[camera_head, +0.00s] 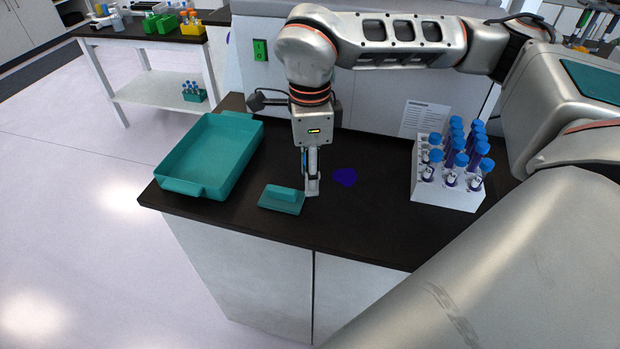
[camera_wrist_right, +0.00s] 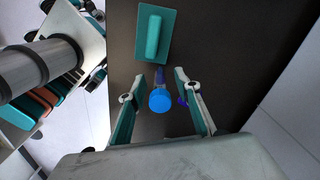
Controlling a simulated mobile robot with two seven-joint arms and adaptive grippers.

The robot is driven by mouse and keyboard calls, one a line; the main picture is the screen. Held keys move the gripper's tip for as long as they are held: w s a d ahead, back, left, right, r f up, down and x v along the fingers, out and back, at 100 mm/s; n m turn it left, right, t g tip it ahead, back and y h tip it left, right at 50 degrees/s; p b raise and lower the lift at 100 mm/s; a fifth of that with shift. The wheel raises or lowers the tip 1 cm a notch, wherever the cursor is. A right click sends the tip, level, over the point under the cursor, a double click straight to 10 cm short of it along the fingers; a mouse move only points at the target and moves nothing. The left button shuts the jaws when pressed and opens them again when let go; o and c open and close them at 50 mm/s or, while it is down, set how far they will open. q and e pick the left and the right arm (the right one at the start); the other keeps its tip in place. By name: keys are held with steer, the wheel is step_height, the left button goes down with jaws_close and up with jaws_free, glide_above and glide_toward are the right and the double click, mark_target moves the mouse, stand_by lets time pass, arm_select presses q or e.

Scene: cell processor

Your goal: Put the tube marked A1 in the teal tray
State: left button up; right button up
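The teal tray (camera_head: 190,185), large, open and empty, stands at the left of the dark bench. My right gripper (camera_head: 311,190) points down, low over the bench, right of the tray. In the right wrist view, a blue-capped tube (camera_wrist_right: 160,100) is between the fingers of that gripper (camera_wrist_right: 160,75), with dark gaps visible on both sides, so the fingers look open around it. I cannot read its marking. More blue-capped tubes (camera_head: 476,150) stand in a white rack (camera_head: 447,196) at the right. My left gripper is not in view.
A small teal block with a raised handle (camera_head: 282,199) lies between the tray and my right gripper; it also shows in the right wrist view (camera_wrist_right: 153,36). A dark blue round patch (camera_head: 345,177) is right of the gripper. A paper sheet (camera_head: 424,118) is behind the rack.

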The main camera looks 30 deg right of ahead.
steer(key=shift+f, duration=0.45)
jaws_close()
steer(key=shift+r, duration=0.2)
